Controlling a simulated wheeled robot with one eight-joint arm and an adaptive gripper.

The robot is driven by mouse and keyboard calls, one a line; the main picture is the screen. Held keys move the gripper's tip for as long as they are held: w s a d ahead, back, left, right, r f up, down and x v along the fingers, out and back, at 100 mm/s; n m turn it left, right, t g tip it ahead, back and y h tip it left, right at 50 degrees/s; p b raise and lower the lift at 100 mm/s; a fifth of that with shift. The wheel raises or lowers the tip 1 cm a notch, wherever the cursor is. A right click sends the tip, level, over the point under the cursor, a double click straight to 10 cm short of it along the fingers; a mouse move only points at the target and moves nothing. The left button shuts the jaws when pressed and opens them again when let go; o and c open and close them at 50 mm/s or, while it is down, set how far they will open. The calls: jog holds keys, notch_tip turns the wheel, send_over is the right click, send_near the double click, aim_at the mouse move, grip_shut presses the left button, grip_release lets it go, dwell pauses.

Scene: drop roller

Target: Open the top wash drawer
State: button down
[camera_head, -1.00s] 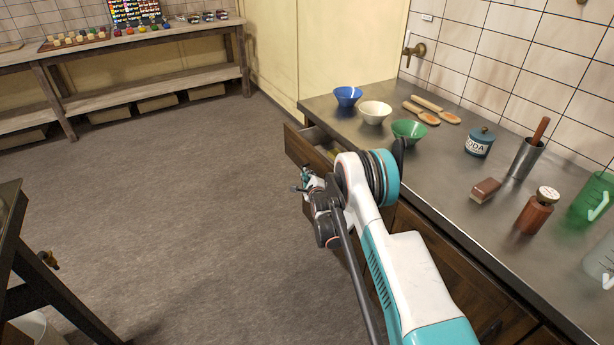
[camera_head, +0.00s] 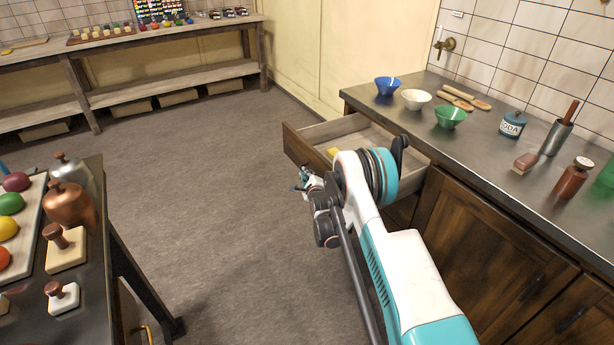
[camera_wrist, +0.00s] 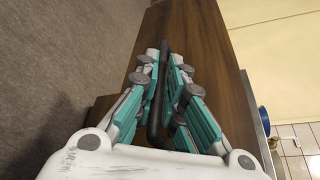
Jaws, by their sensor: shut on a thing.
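The top wash drawer (camera_head: 292,146) stands pulled well out from under the metal counter, its pale inside showing. Its brown wooden front also fills the middle of the wrist view (camera_wrist: 205,55). The dark bar handle (camera_wrist: 157,110) runs between the teal fingers of my gripper (camera_wrist: 162,72), which is shut on it. In the head view my gripper (camera_head: 304,181) is at the drawer's front, partly hidden by my arm. A small yellow thing (camera_head: 333,152) lies in the drawer; the near part of the drawer is hidden by my arm.
On the counter (camera_head: 475,140) stand blue (camera_head: 387,86), white (camera_head: 416,99) and green bowls (camera_head: 450,117), wooden spoons and a soda jar (camera_head: 513,124). A dark table (camera_head: 97,225) with stamps and coloured balls is at left. The floor between is clear.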

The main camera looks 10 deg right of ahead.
jog(key=shift+s+a+f, duration=0.1)
jog(key=shift+s+a, duration=0.05)
jog(key=shift+a, duration=0.05)
jog(key=c, duration=2)
grip_release()
jog(key=shift+o, duration=0.2)
jog(key=v, duration=0.7)
jog(key=shift+s, duration=0.25)
